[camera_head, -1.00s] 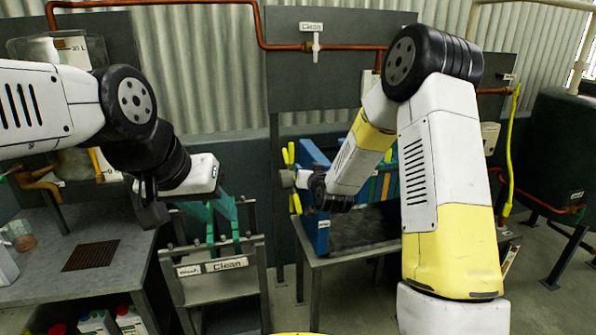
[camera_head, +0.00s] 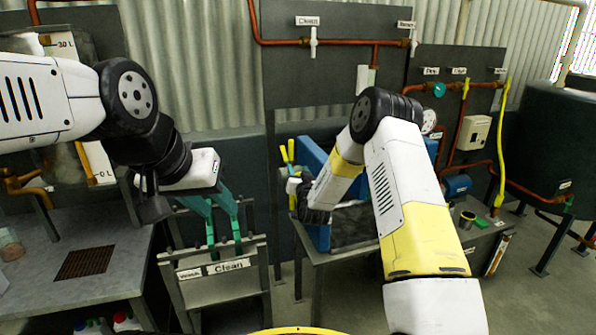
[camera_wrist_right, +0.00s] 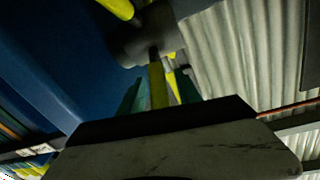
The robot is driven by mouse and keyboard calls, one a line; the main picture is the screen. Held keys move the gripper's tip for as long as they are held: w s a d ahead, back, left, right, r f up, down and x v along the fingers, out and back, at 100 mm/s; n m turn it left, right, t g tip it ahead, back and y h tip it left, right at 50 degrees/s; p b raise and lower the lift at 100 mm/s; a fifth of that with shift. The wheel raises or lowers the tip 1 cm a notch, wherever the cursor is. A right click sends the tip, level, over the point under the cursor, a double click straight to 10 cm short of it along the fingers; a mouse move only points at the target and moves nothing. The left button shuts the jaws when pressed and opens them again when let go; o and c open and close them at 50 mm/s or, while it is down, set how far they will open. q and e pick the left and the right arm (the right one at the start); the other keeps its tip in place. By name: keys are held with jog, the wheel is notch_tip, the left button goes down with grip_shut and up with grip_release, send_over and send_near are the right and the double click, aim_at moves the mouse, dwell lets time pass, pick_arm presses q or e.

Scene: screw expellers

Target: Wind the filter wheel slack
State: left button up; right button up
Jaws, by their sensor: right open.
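The filter wheel (camera_head: 289,152) shows yellow spokes at the left end of the blue filter press (camera_head: 312,158) in the head view. In the right wrist view its grey hub (camera_wrist_right: 140,38) and yellow spokes fill the top middle. My right gripper (camera_wrist_right: 159,88) is open at the wheel; one yellow spoke shows between its green fingers. I cannot tell whether the fingers touch it. In the head view my right arm's wrist hides part of the wheel.
The rack (camera_head: 222,285) with "Wash" and "Clean" labels stands below my left gripper. A grey bench (camera_head: 30,285) is at the left. Copper pipes (camera_head: 345,43) with valves run along the back wall. A dark tank (camera_head: 545,130) stands at the right.

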jog(key=shift+w, duration=0.3)
grip_shut()
dwell(1.3)
